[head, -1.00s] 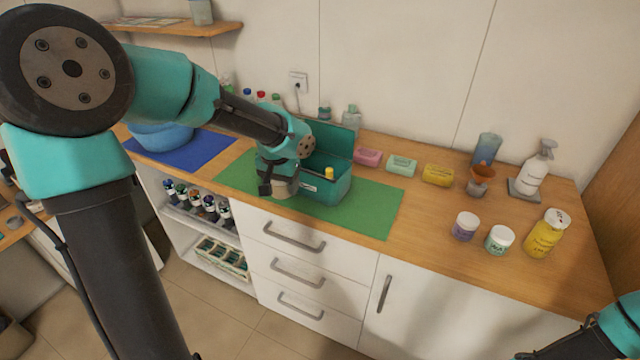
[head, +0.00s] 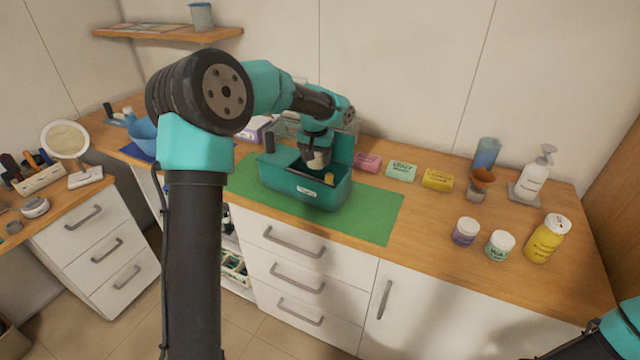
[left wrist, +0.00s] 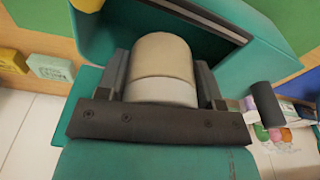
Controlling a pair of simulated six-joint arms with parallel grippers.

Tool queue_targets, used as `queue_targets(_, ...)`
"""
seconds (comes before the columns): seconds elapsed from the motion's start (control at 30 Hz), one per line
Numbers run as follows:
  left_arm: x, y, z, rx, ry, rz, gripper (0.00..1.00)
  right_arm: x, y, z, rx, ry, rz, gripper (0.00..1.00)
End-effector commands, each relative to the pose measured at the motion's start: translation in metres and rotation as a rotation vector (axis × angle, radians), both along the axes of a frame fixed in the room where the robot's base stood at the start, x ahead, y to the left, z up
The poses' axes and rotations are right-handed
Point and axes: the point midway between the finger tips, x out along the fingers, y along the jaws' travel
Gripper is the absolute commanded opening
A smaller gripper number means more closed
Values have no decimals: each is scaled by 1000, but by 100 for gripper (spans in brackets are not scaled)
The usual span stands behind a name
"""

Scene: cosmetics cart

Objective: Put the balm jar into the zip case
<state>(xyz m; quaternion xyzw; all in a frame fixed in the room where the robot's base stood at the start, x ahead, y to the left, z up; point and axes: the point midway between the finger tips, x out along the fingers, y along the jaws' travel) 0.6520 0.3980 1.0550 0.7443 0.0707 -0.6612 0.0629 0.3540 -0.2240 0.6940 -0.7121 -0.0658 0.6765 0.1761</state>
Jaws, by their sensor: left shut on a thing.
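The balm jar (head: 317,160), a pale beige and whitish cylinder, is held in my left gripper (head: 316,164). The left wrist view shows the jar (left wrist: 162,70) between the two dark fingers (left wrist: 162,84). The teal zip case (head: 305,190) stands open on the green mat, its lid raised at the back. The jar is over the case's opening; its lower part is hard to see, and I cannot tell whether it touches the case floor. A small yellow-topped item (head: 329,178) is inside the case. My right gripper is out of the picture; only part of that arm shows.
The green mat (head: 375,215) has bare room right of the case. Pink, mint (head: 401,170) and yellow (head: 437,180) boxes stand behind to the right. Two white-lidded jars (head: 500,245), a yellow bottle (head: 546,240) and a pump bottle (head: 533,178) stand farther right.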

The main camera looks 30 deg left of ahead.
Motion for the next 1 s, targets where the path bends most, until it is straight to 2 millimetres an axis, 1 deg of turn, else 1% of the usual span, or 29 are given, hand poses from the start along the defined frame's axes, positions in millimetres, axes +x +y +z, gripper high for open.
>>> queue_targets(0.03,6,0,0,0,-1,0,30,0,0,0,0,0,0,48)
queue_targets(0.17,18,0,0,0,-1,-1,30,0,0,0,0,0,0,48)
queue_targets(0.37,17,0,-24,0,2,0,30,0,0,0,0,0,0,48)
queue_targets(0.6,16,0,-57,0,2,-1,30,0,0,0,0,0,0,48)
queue_targets(0.7,17,0,-65,0,0,0,30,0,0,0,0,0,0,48)
queue_targets(1.0,17,0,-67,0,-1,0,30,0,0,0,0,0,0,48)
